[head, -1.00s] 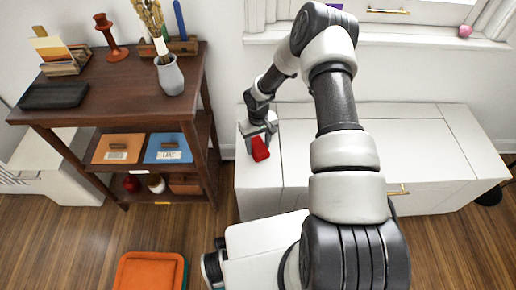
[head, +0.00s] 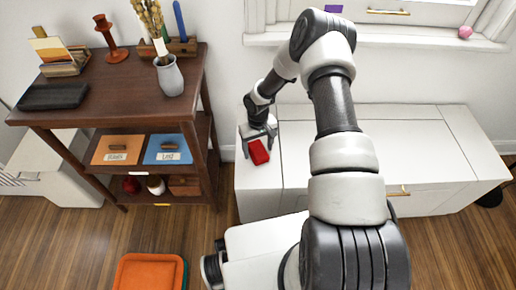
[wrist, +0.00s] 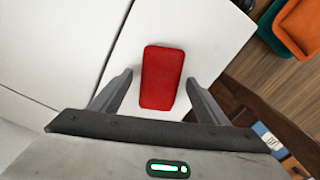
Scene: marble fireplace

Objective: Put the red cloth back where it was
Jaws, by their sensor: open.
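The red cloth (head: 258,152) is a small folded rectangle lying flat on the left end of the low white cabinet (head: 262,176). My gripper (head: 258,141) is at the cloth's far edge, its fingers spread. In the wrist view, the red cloth (wrist: 162,77) lies between the two fingers of my gripper (wrist: 163,78), with a gap on each side. The fingers are open and do not touch the cloth. The cloth lies on the white top beside a panel seam.
A dark wooden shelf unit (head: 120,98) stands left of the cabinet, with a grey vase (head: 170,77) on top. Orange and teal trays (head: 148,272) lie on the floor in front. The cabinet top right of the cloth is clear.

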